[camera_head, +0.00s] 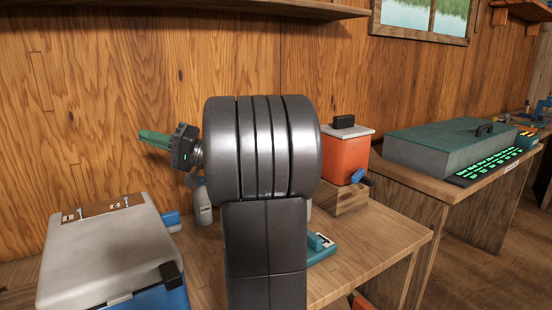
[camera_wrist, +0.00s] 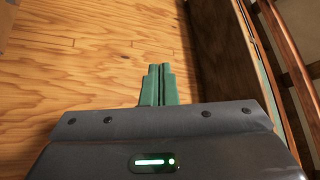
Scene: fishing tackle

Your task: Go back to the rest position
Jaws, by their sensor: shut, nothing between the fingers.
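My gripper (camera_head: 153,139) is at the left in the head view, raised above the bench and pointing left in front of the wooden wall. Its green fingers are together, with nothing between them. In the wrist view the closed fingers (camera_wrist: 158,85) show in the middle, against light wood planks. My thick grey arm fills the middle of the head view and hides part of the bench behind it.
A cooler (camera_head: 105,250) with a grey lid stands at the lower left. A white bottle (camera_head: 203,208), a teal device (camera_head: 318,246) and an orange drink jug (camera_head: 345,158) are on the wooden bench (camera_head: 385,243). A large grey-green case (camera_head: 440,148) sits on another bench at right. A shelf (camera_head: 180,10) runs above.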

